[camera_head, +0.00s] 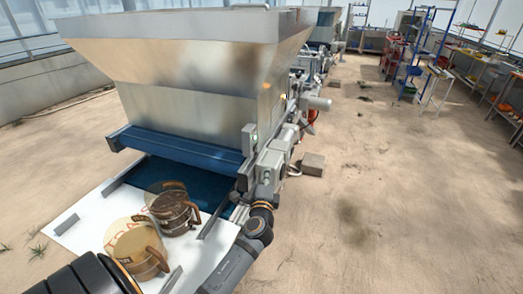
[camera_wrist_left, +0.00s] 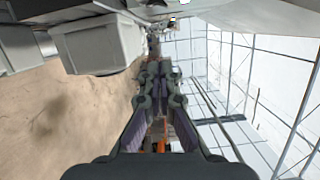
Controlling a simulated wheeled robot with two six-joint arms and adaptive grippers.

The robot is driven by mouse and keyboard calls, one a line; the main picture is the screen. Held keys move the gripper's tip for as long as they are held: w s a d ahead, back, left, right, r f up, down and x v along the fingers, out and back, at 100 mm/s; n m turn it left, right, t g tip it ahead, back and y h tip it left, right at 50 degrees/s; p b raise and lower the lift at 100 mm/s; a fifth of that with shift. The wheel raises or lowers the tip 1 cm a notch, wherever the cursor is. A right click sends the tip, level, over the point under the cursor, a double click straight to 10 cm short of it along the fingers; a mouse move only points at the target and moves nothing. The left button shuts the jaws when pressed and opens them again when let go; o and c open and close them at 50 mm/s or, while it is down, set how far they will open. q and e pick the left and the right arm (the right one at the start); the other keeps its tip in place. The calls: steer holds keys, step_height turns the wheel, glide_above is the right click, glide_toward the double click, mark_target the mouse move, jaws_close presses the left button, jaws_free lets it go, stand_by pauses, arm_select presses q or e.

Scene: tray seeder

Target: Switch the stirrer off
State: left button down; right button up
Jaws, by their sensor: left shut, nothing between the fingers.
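A metal hopper (camera_head: 190,65) stands over the seeder in the head view. Pale grey control boxes (camera_head: 270,165) are fixed on its right side, with a small green spot on one. I cannot make out the stirrer or the position of its switch. My left arm reaches up from the bottom, its wrist just below these boxes. In the left wrist view my left gripper (camera_wrist_left: 160,72) is shut and empty, its fingers together. A pale grey box (camera_wrist_left: 98,45) hangs close above and left of the fingers; I see no contact. My right gripper is not in view.
Two brown-banded round containers (camera_head: 135,248) (camera_head: 175,212) stand on the white board (camera_head: 90,225) at the front, near a blue belt (camera_head: 160,176). A grey block (camera_head: 313,163) lies on the sandy floor. Free floor lies to the right, before shelves (camera_head: 437,75).

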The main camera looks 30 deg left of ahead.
mark_target(256, 148)
arm_select(q)
steer(key=shift+s+r, duration=0.1)
steer(key=shift+r, duration=0.15)
steer(key=p+x, duration=0.2)
steer(key=x, duration=0.8)
steer(key=shift+a+r, duration=0.15)
steer(key=a+p, duration=0.2)
steer(key=a, duration=0.1)
steer(key=shift+s+a+r, duration=0.1)
steer(key=shift+s+r, duration=0.1)
steer(key=shift+s, duration=0.15)
steer(key=shift+s+a, duration=0.15)
steer(key=shift+a, duration=0.1)
steer(key=shift+f, duration=0.1)
